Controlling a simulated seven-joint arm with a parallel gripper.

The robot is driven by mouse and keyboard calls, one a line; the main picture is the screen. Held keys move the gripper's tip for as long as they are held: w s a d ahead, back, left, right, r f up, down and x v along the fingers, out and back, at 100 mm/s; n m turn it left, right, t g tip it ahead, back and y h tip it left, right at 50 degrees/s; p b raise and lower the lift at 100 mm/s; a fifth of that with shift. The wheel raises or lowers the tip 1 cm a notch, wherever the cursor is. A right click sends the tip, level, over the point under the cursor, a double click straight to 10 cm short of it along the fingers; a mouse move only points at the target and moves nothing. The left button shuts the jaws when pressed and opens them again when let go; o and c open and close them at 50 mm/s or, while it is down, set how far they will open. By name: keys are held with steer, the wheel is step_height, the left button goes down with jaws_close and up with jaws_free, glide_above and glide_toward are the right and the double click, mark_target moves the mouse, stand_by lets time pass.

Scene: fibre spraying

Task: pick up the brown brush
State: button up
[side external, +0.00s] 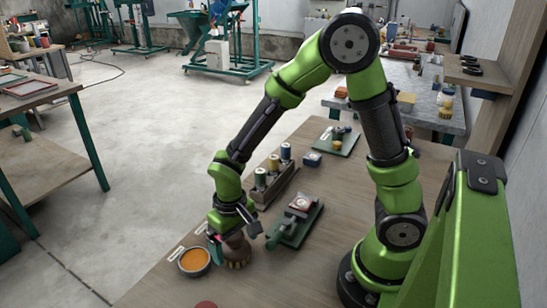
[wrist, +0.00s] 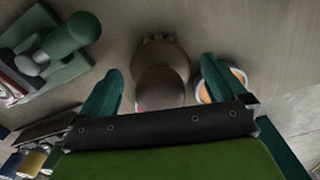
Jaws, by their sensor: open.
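The brown brush (side external: 235,252) stands on the wooden table near its left edge, with yellowish bristles at its base. In the wrist view the brush (wrist: 162,72) shows as a rounded brown body between the two green fingers of my gripper (wrist: 160,92). My gripper (side external: 232,222) is directly above and around the upper part of the brush in the side view. The fingers are open, with a gap visible on each side of the brush. The near part of the brush is hidden by the gripper body in the wrist view.
A bowl of orange material (side external: 194,261) sits close left of the brush; it is just behind the right finger in the wrist view (wrist: 238,78). A green tool on a plate (side external: 296,222) lies to the right. A wooden rack with spools (side external: 272,184) stands behind.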

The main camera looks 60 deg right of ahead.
steer(key=shift+f, duration=0.7)
steer(key=c, duration=1.2)
steer(key=shift+o, duration=0.2)
steer(key=shift+r, duration=0.1)
step_height(320, 180, up, 10)
steer(key=shift+f, duration=0.1)
